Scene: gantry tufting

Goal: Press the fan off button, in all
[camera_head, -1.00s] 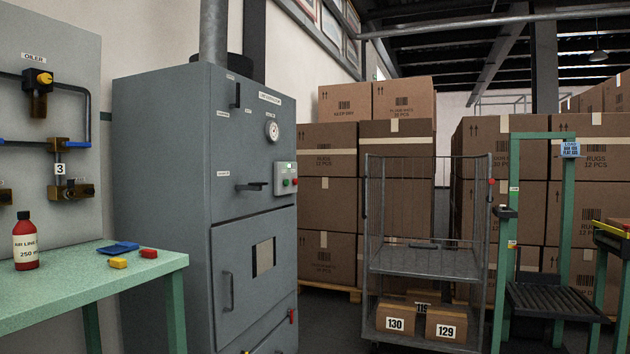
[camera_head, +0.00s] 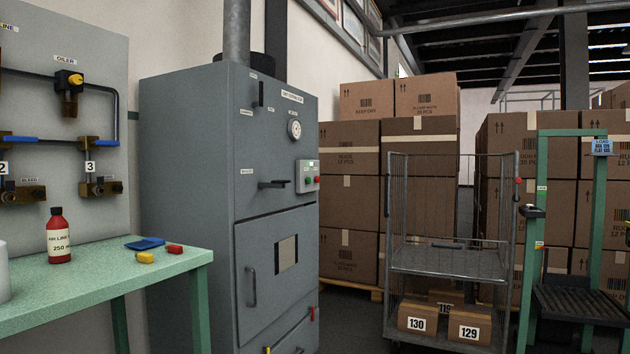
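A tall grey cabinet (camera_head: 190,170) stands left of centre, with a gauge (camera_head: 294,129), a dark handle and a lower door with a small window. A small pale control box (camera_head: 307,176) is fixed at its right front edge. It carries a green button (camera_head: 307,181) and a red button (camera_head: 316,180) side by side; their lettering is too small to read. My gripper is not in view.
A green bench (camera_head: 100,283) at left holds a red bottle (camera_head: 58,236) and small coloured pieces, below a pipe panel (camera_head: 100,130). A wire cart (camera_head: 450,262), stacked cartons (camera_head: 350,205) and a green frame (camera_head: 532,240) stand at right.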

